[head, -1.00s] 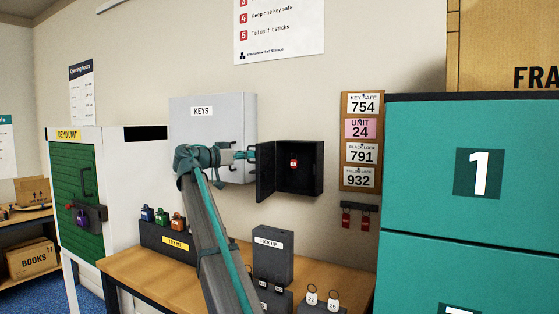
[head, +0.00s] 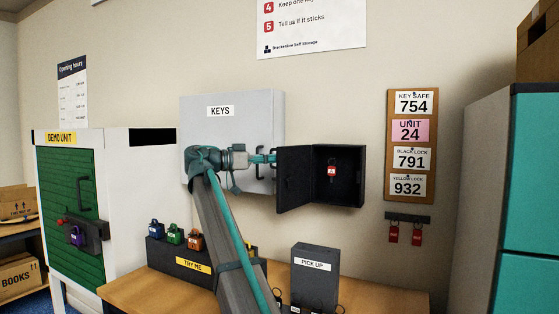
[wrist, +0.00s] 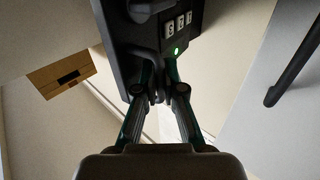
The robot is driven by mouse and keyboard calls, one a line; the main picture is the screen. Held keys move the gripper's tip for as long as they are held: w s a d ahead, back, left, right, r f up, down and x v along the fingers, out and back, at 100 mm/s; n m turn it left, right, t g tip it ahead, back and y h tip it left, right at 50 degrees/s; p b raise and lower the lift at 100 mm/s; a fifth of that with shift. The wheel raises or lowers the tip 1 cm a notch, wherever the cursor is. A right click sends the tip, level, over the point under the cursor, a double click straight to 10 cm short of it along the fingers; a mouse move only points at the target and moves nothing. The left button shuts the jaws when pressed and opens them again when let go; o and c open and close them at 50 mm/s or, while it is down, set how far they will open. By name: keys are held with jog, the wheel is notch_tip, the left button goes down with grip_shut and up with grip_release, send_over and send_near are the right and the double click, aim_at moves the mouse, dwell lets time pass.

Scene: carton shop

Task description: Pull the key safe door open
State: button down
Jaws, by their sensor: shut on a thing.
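The black key safe (head: 352,187) is on the wall with its door (head: 295,182) swung wide open to the left. Inside it hangs a key with a red tag (head: 332,171). My gripper (head: 270,159) is at the outer face of the door. In the wrist view my gripper (wrist: 158,97) is shut on a part of the door at its lower edge; the exact part gripped is partly hidden by the fingers. The door's outer face (wrist: 140,40) shows number wheels (wrist: 179,22) and a lit green light (wrist: 176,51).
The grey KEYS cabinet (head: 232,100) is on the wall just behind my gripper. Below is a wooden bench (head: 395,300) with a PICK UP box (head: 315,272) and a TRY ME stand (head: 185,257) with padlocks. A number board (head: 411,150) hangs to the right.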

jog(key=c, duration=1.3)
grip_release()
jog(key=shift+d, duration=0.15)
jog(key=shift+o, duration=0.2)
jog(key=v, duration=1.2)
